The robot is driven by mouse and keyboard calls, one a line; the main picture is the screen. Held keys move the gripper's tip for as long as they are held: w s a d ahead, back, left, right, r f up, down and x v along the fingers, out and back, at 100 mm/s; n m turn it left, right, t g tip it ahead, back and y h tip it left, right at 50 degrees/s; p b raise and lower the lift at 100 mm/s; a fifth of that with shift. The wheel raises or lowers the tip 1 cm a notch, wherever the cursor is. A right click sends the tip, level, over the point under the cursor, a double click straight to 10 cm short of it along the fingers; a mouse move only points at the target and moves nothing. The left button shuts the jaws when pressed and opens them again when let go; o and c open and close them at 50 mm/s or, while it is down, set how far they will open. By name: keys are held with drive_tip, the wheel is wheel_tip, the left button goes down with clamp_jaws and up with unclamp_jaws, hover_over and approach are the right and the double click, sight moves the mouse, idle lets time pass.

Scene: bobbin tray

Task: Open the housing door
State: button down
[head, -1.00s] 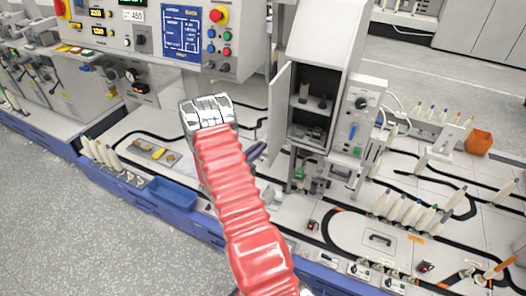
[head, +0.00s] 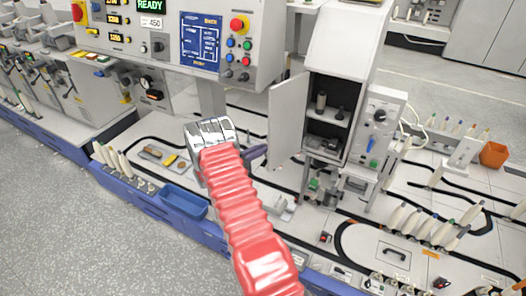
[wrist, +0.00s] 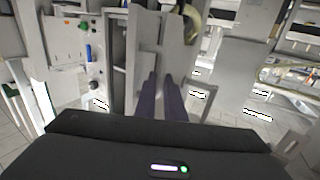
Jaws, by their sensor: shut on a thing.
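The housing (head: 343,45) is a tall pale cabinet with a dark interior. Its housing door (head: 287,122) is a flat grey panel hinged on the left side of the opening, and it stands open, swung out to the left. My gripper (head: 265,150) is at the door's outer left edge, with its dark purple fingers partly hidden behind my red-sleeved arm. In the wrist view the two fingers (wrist: 160,78) are close together and shut on the door (wrist: 178,32). The exact grip point is hard to make out.
Bobbins stand inside the housing on a shelf. A control box (head: 378,125) is fixed to its right side. A blue bin (head: 183,201) and a row of pale bobbins (head: 112,160) lie to the left. An orange bin (head: 493,154) is at the far right.

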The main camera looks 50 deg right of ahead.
drive_tip(key=shift+w+d+r, duration=0.1)
drive_tip(key=shift+w+r, duration=0.1)
drive_tip(key=shift+w, duration=0.1)
drive_tip(key=c, duration=1.8)
unclamp_jaws()
drive_tip(key=shift+f, duration=0.1)
drive_tip(key=shift+c, duration=0.2)
drive_tip(key=v, duration=1.3)
drive_tip(key=shift+a, duration=0.4)
